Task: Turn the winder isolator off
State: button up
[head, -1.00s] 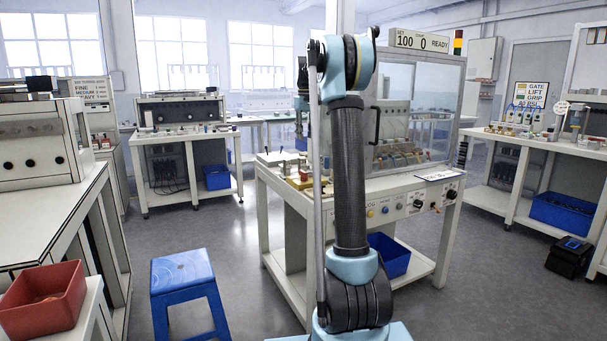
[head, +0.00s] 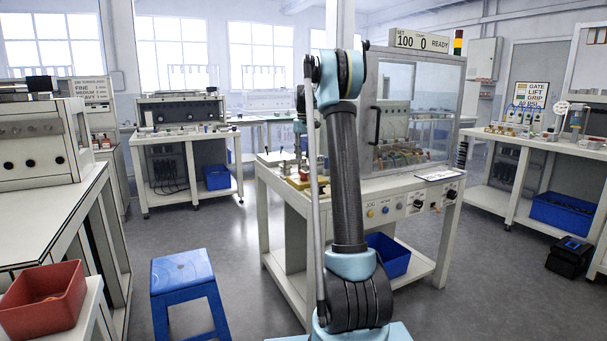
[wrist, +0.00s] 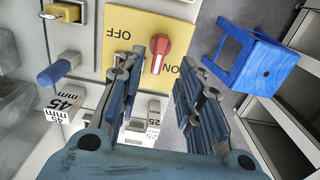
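The winder isolator is a yellow plate (wrist: 118,22) with a red rotary knob (wrist: 160,45), in the upper middle of the wrist view. It is marked OFF to the left of the knob and ON below right; the knob's white mark appears to point toward ON. My gripper (wrist: 158,72) is open and empty, its two blue-grey fingers spread below the knob in the picture, apparently not touching it. In the head view a small yellow plate (head: 296,184) shows on the bench's left end, and my arm partly covers that area.
The bench (head: 278,200) carries a glazed enclosure (head: 408,95). A blue stool (head: 182,275) stands on open floor.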

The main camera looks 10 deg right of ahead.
aim_at(304, 172)
notch_tip(304, 172, down, 8)
jog(key=shift+f, duration=0.1)
dwell(0.4)
grip_shut()
